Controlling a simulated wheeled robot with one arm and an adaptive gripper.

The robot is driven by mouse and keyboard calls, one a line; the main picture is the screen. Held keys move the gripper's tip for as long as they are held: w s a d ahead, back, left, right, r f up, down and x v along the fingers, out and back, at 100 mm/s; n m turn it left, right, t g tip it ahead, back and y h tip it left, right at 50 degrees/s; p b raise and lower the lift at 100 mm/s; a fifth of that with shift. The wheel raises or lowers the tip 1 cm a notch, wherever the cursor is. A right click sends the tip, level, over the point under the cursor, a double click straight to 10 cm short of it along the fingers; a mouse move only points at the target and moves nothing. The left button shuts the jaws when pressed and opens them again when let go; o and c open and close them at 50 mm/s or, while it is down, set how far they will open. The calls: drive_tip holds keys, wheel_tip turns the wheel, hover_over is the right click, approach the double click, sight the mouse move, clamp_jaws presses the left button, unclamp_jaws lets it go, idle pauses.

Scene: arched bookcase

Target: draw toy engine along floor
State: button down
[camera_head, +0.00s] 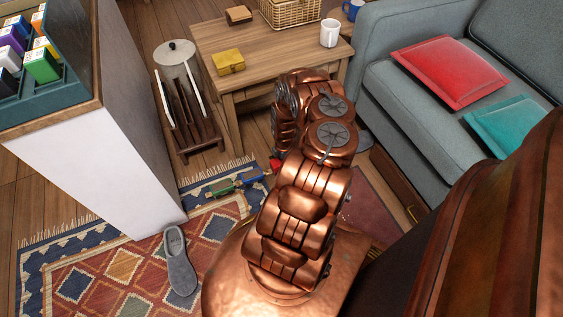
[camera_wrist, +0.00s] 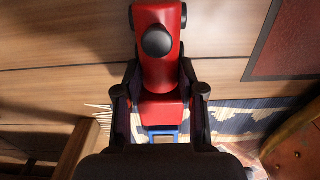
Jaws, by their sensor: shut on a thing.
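The red toy engine (camera_wrist: 162,62), with a dark round top, is between the two dark fingers of my gripper (camera_wrist: 161,92) in the wrist view. The fingers are shut on its sides. A small bit of the red engine (camera_head: 275,164) shows beside my copper arm in the head view; the arm hides the rest and my gripper. A blue piece (camera_wrist: 163,134) shows close to the engine in the wrist view. I cannot tell whether they are coupled.
A patterned rug (camera_head: 125,278) with a grey slipper (camera_head: 180,262) lies at left. A wooden table (camera_head: 270,62) stands beyond, with a dark wooden rack (camera_head: 187,120) beside it. A grey sofa (camera_head: 390,88) is at right.

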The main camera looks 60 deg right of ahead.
drive_tip(key=shift+s+d+p, duration=0.5)
drive_tip(key=shift+s+d, duration=0.3)
drive_tip(key=shift+d, duration=0.35)
drive_tip(key=shift+s+d+p, duration=0.55)
drive_tip(key=shift+s+d, duration=0.25)
drive_tip(key=shift+d, duration=0.3)
drive_tip(key=shift+s+d+p, duration=0.55)
drive_tip(key=shift+s+d, duration=0.2)
drive_tip(key=shift+d, duration=0.3)
drive_tip(key=shift+s+d+p, duration=0.1)
drive_tip(key=shift+s+d, duration=0.45)
drive_tip(key=shift+d, duration=0.25)
drive_tip(key=shift+s+d+p, duration=0.1)
drive_tip(key=shift+s+d, duration=0.4)
drive_tip(key=shift+d, duration=0.35)
drive_tip(key=shift+s+d+p, duration=0.1)
drive_tip(key=shift+s+d, duration=0.45)
drive_tip(key=shift+d, duration=0.25)
drive_tip(key=c, duration=0.6)
unclamp_jaws()
